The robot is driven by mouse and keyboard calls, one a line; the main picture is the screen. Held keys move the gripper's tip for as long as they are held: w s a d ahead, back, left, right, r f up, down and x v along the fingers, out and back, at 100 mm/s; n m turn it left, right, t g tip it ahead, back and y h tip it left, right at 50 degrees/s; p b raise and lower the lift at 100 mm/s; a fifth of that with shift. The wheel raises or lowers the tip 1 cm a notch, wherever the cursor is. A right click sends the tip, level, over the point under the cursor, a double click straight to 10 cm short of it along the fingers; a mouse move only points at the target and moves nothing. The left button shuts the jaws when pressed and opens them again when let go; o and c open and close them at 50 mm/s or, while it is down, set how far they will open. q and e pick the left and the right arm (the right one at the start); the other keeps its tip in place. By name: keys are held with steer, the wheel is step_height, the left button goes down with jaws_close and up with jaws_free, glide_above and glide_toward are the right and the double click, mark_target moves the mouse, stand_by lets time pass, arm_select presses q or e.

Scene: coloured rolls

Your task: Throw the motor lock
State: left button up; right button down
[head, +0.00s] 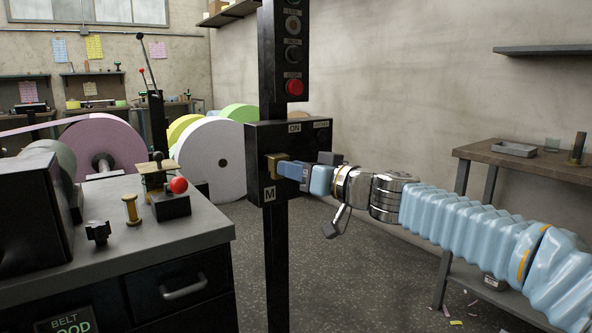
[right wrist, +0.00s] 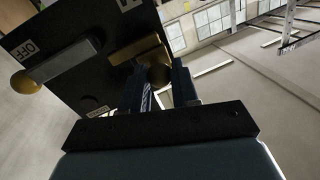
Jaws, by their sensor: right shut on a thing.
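The motor lock is a black box (head: 258,145) on a black post, with an M plate (head: 269,194) and a brass piece (head: 275,158) on its face. My right gripper (head: 284,171) reaches in from the right and is shut on the brass piece. In the right wrist view, the gripper's fingers (right wrist: 159,88) stand on both sides of a rounded brass end (right wrist: 158,74). The box there shows an OFF label (right wrist: 29,48), a grey bar (right wrist: 68,60) and a round brass knob (right wrist: 25,82). The fingers partly hide the brass piece. My left gripper is out of view.
A red button (head: 293,87) sits on the panel above the box. A grey-topped bench (head: 120,240) with a red-knobbed lever (head: 178,185) stands at the left. Large pink (head: 105,140) and white (head: 215,165) rolls are behind. A side table (head: 540,165) stands at the right. Floor is open between.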

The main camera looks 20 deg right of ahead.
steer(key=d+b, duration=0.1)
steer(key=w+d, duration=0.1)
steer(key=d, duration=0.1)
steer(key=d+b, duration=0.1)
steer(key=d, duration=0.1)
steer(key=shift+w+d+b, duration=0.1)
steer(key=shift+w+b, duration=0.2)
steer(key=shift+w, duration=0.1)
steer(key=c, duration=0.9)
jaws_free()
steer(key=b+v, duration=0.3)
steer(key=v, duration=1)
steer(key=shift+s+d, duration=0.25)
steer(key=shift+s, duration=0.05)
